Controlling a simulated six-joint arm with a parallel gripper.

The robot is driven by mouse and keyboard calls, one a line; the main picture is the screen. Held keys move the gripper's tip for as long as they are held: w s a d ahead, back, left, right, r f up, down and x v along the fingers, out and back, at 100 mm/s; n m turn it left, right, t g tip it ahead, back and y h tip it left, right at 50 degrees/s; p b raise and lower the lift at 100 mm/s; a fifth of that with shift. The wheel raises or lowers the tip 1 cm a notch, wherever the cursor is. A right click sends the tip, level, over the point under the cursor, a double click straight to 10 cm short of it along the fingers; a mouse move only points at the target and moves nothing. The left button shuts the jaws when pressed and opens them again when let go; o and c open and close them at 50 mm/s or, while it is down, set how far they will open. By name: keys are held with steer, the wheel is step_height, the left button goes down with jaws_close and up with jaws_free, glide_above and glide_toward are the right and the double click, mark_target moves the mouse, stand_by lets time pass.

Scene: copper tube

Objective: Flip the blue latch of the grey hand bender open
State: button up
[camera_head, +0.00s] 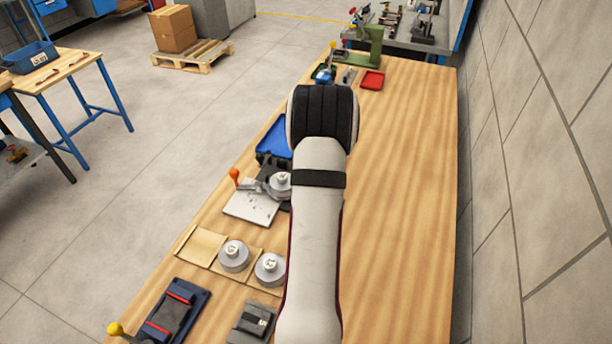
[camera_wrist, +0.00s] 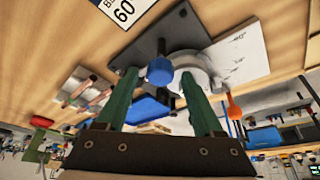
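The grey hand bender shows in the wrist view with a round grey former (camera_wrist: 198,68), a dark base plate (camera_wrist: 150,42) and an orange-tipped handle (camera_wrist: 234,106). Its blue latch (camera_wrist: 160,71) is a small rounded blue knob beside the former. My gripper (camera_wrist: 159,76) is open, its two green fingers apart. The latch appears between the fingertips in the picture; I cannot tell whether they touch it. In the head view the bender's former (camera_head: 279,184) is partly covered by my arm, which hides the gripper and latch.
A white angle-marked plate (camera_head: 249,209) lies beside the bender. A blue tray (camera_head: 270,146) is behind it. Round grey pieces (camera_head: 234,257) and a dark blue fixture (camera_head: 178,312) stand nearer. A red tray (camera_head: 372,80) is far off. The table's right side (camera_head: 400,210) is clear.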

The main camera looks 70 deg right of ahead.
steer(key=v, duration=1.5)
steer(key=shift+r, duration=0.4)
